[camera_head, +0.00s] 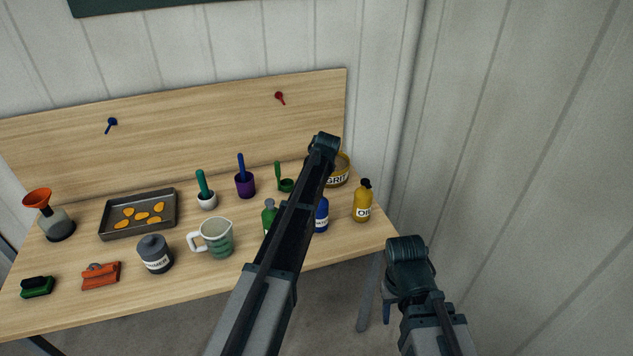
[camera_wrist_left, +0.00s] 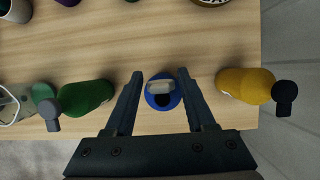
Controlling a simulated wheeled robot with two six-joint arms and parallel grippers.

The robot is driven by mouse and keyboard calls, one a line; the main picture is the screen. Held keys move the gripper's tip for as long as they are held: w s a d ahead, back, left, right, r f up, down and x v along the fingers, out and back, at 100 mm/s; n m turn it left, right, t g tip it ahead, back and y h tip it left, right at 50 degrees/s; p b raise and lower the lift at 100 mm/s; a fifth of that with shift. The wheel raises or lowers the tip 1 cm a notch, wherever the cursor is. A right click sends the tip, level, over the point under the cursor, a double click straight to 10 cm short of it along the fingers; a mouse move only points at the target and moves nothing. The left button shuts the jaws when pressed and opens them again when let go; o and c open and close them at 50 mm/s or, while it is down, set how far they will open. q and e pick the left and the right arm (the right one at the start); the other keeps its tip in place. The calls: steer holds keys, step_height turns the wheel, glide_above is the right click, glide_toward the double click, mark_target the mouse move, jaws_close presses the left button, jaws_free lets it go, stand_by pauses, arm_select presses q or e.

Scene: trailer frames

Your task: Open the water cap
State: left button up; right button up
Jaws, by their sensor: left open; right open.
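A blue bottle (camera_head: 321,215) with a partly hidden label stands near the table's right end, beside my left arm. In the left wrist view the blue bottle (camera_wrist_left: 151,102) is seen from above, with a pale grey cap piece (camera_wrist_left: 160,88) and a dark round spot on its top. My left gripper (camera_wrist_left: 160,74) is open, one finger on each side of the bottle top; I cannot tell whether they touch it. In the head view the left gripper is hidden behind its arm. My right gripper (camera_head: 387,312) is open, off the table's right end.
A yellow bottle (camera_head: 361,204) stands right of the blue one, a green bottle (camera_head: 269,216) left of it. A tin (camera_head: 341,175) is behind. A mug (camera_head: 217,238), grey jar (camera_head: 155,255) and tray (camera_head: 108,230) stand farther left. A wall (camera_head: 520,150) closes the right side.

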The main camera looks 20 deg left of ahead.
arm_select(q)
steer(key=p+v, duration=1)
steer(key=v, duration=0.2)
steer(key=shift+r+p, duration=0.2)
steer(key=shift+p, duration=0.2)
steer(key=shift+s+d, duration=0.1)
steer(key=s+d+f+n+g+b, duration=0.1)
steer(key=s+d+f+n+b, duration=0.3)
steer(key=s+n, duration=0.4)
steer(key=s+d+f+n+g+h+b, duration=0.1)
steer(key=s+d+f+n+b, duration=0.4)
steer(key=s+n, duration=0.4)
steer(key=s+d+f+n+g+b, duration=0.2)
steer(key=s+d+f+n+b, duration=0.2)
steer(key=s, duration=1.4)
steer(key=d+f+n, duration=0.2)
steer(key=d+n, duration=0.1)
steer(key=n, duration=0.1)
steer(key=shift+s+f+b, duration=0.2)
steer(key=shift+f+b, duration=0.05)
steer(key=shift+b, duration=0.15)
